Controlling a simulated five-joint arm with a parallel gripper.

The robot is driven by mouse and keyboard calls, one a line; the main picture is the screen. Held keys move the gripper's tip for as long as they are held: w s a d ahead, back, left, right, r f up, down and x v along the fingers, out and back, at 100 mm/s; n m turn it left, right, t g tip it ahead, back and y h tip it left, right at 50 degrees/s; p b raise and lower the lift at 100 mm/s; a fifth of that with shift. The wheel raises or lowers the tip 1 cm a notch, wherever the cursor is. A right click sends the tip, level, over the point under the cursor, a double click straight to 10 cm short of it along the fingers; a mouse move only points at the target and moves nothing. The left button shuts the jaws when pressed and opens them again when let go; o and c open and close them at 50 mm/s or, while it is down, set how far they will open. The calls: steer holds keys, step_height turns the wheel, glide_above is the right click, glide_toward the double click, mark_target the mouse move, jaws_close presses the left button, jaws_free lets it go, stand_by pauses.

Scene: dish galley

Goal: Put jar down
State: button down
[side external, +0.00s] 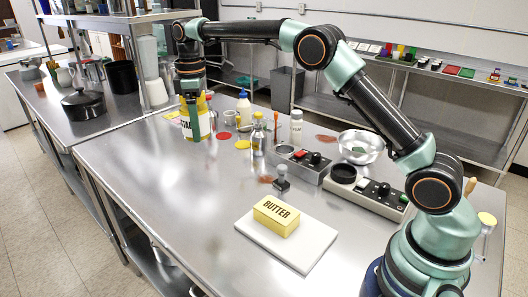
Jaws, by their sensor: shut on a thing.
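The jar (196,127) is yellow and white with dark lettering on its side. It is upright near the far left part of the steel table (160,185). My gripper (193,97) points down from above and is shut on the top of the jar. The gripper hides part of the jar's upper end. I cannot tell whether the jar's base touches the table or hangs just above it.
Right of the jar are a red disc (224,135), a yellow disc (242,144) and small bottles (258,134). A butter block (276,215) sits on a white board (310,245) in front. Control boxes (365,190) and a metal bowl (361,146) stand right. The table's left front is clear.

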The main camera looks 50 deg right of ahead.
steer(key=s+d, duration=0.3)
steer(key=d, duration=0.4)
steer(key=f, duration=2)
steer(key=shift+w+a, duration=0.1)
steer(key=shift+a, duration=0.1)
steer(key=shift+f, duration=0.15)
